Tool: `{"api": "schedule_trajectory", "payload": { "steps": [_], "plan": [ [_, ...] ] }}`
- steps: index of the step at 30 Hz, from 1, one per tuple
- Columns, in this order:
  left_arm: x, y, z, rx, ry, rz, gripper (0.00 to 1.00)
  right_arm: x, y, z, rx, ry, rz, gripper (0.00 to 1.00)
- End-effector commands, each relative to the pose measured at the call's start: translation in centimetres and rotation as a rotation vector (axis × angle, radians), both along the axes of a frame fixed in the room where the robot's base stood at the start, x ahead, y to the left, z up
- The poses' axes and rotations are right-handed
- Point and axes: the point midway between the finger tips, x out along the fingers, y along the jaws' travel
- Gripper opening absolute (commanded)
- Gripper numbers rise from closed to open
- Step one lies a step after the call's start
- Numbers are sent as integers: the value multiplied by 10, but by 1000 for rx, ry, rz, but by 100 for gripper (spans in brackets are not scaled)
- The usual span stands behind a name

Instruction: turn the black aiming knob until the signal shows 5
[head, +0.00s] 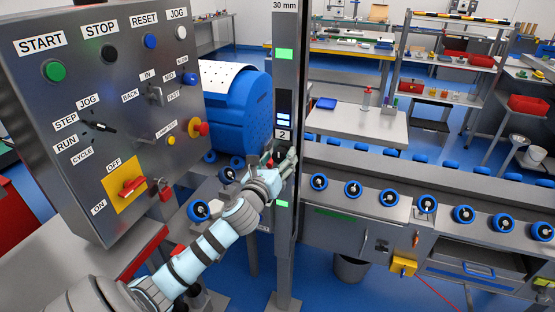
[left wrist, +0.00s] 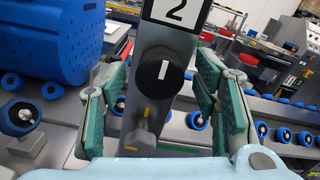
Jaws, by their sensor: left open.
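The black aiming knob (left wrist: 164,73), with a white pointer line close to upright, sits on the grey post below a plate marked 2 (left wrist: 178,11). My left gripper (head: 280,160) is open at the post. In the left wrist view its green-padded fingers stand on either side of the knob, apparently clear of it. In the head view the gripper hides the knob. The signal display (head: 283,118) on the post has lit pale-blue bars, with the 2 plate (head: 283,135) under it; I cannot read a 5 there. My right gripper is out of view.
A control panel (head: 110,100) with buttons and switches stands at the left. A conveyor (head: 400,165) with several blue rollers runs right. Below the knob is a small grey fitting (left wrist: 142,138).

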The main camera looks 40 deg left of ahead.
Motion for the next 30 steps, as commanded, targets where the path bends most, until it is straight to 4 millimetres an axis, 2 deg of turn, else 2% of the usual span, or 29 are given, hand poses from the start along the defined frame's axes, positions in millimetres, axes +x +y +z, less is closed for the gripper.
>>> {"api": "schedule_trajectory", "payload": {
  "steps": [3,4,12,13,23,30],
  "plan": [
    [0,0,0,0,0,0,55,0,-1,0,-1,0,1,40],
    [0,0,0,0,0,0,52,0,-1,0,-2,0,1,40],
    [-1,0,0,-1,0,0,9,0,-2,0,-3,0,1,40],
    [-1,0,0,-1,0,0,7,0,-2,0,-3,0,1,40],
    [-1,0,0,-45,-14,1,7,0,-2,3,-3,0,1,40],
    [-1,0,1,-173,-59,2,7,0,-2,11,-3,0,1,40]
  ]
}}
